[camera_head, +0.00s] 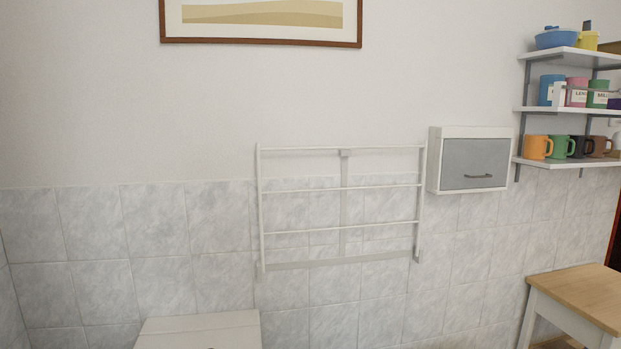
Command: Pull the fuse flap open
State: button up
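The fuse box (434,165) is a small white box mounted on the wall, right of the middle in the head view. Its grey flap (476,160) is closed and covers the front. A dark bar handle (478,176) sits low on the flap. My gripper is not in view, so nothing of mine is seen near the flap.
A white wall rack (342,188) hangs just left of the box. Shelves (560,109) with cups and tins are close on its right. A wooden-topped table (585,293) stands lower right, and a white surface (200,325) lower left.

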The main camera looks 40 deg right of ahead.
aim_at(467, 164)
jog(key=k, duration=1)
jog(key=u, duration=0.95)
jog(key=i, duration=1)
jog(key=z, duration=3.5)
jog(key=i, duration=0.5)
jog(key=z, duration=1.6)
